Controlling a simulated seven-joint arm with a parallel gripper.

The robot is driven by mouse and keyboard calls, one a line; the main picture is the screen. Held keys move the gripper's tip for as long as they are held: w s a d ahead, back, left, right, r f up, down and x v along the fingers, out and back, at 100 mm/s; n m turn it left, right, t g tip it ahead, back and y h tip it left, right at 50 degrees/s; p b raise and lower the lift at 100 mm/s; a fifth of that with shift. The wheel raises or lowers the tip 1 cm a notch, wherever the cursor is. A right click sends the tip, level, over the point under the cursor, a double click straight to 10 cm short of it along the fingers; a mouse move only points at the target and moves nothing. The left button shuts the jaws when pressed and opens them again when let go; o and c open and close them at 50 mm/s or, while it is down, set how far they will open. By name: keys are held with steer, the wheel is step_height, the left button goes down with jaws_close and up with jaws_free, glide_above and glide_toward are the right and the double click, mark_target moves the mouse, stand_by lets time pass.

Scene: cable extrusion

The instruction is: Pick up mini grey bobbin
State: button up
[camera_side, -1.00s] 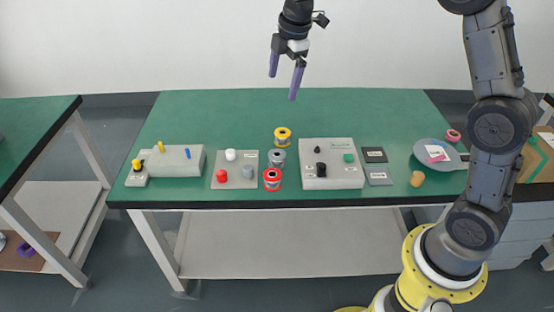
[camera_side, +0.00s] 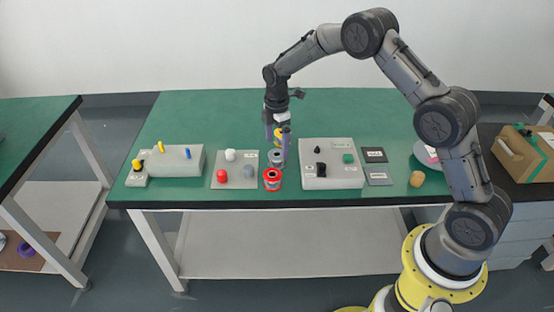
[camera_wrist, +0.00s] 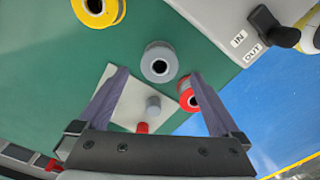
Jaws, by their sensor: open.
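A grey bobbin (camera_side: 277,158) with a round hole stands on the green table between a yellow bobbin (camera_side: 279,134) and a red bobbin (camera_side: 272,178). A smaller grey piece (camera_side: 248,172) sits on a grey plate (camera_side: 236,183) to the left. My gripper (camera_side: 277,145) points down, open and empty, at the grey bobbin, with one finger partly covering it and the yellow one. In the wrist view the grey bobbin (camera_wrist: 160,63) shows just beyond and between the fingertips (camera_wrist: 159,76). The smaller grey piece (camera_wrist: 153,104) shows between the fingers. I cannot tell whether anything touches.
In the wrist view the red bobbin (camera_wrist: 188,97) lies close by the right finger. A grey box with knobs (camera_side: 332,170) stands just right of the bobbins. The plate also carries a white piece (camera_side: 230,155) and a red piece (camera_side: 222,175). The table behind is clear.

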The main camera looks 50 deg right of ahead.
mark_target(278, 155)
steer(key=shift+d+f, duration=0.15)
steer(key=shift+f, duration=2.7)
steer(key=c, duration=1.5)
steer(key=shift+r, duration=0.15)
